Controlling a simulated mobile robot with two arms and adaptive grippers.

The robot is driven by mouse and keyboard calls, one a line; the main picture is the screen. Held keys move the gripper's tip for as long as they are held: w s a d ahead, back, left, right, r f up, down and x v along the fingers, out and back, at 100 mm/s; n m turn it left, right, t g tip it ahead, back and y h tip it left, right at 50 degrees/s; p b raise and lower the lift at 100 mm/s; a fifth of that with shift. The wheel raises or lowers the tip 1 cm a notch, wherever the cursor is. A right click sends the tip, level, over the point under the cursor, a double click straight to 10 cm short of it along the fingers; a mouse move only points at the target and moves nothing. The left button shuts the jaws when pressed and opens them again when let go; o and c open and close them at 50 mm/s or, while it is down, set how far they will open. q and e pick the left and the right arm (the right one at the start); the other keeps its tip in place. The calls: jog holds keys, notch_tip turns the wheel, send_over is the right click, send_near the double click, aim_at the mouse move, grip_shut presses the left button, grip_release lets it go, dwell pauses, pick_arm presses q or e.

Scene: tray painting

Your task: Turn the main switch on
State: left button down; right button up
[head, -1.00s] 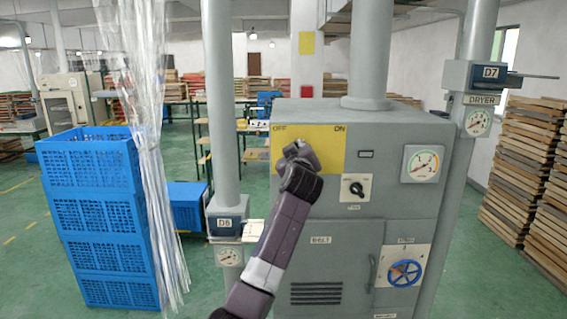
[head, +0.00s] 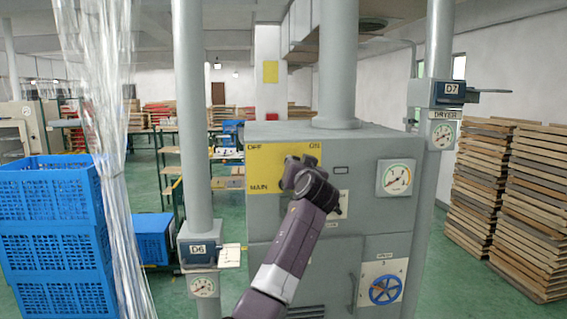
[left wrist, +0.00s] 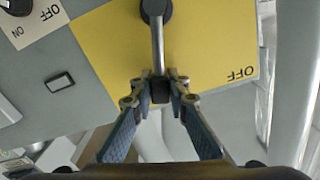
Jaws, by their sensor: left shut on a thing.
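The main switch is on a yellow plate (head: 262,162) marked OFF, ON and MAIN, on the front of a grey machine. My left gripper (head: 300,165) is in front of the plate's right part, just below ON, and hides the lever in the head view. In the left wrist view the plate (left wrist: 205,45) appears upside down, with the metal lever (left wrist: 158,45) running from its round pivot to a dark end. My left gripper (left wrist: 160,90) is shut on that end. The lever points away from OFF; the ON mark is hidden there. My right gripper is not in view.
A gauge (head: 396,178) and a blue handwheel (head: 385,289) are on the machine's right side. A grey pipe (head: 190,120) with box D6 (head: 200,249) stands left of my arm. Blue crates (head: 55,230) stand at left, stacked wooden trays (head: 530,200) at right.

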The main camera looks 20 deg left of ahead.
pick_arm(q)
jog(key=shift+w+d+f+m, duration=0.2)
jog(key=shift+d+m, duration=0.1)
jog(key=shift+m, duration=0.2)
jog(key=shift+w+d+f+m, duration=0.15)
jog(key=shift+d+m, duration=0.1)
jog(key=shift+m, duration=0.25)
jog(key=d+m, duration=0.1)
jog(key=m, duration=0.1)
jog(key=w+d+f+m, duration=0.1)
jog(key=shift+f+m, duration=0.2)
jog(key=shift+m, duration=0.2)
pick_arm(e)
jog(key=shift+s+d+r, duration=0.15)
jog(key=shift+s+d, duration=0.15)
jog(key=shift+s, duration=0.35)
pick_arm(q)
jog(key=shift+w+f, duration=0.1)
jog(key=c, duration=1.8)
grip_release()
jog(key=shift+c, duration=0.2)
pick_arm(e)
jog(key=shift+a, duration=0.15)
pick_arm(q)
jog(key=v, duration=1.2)
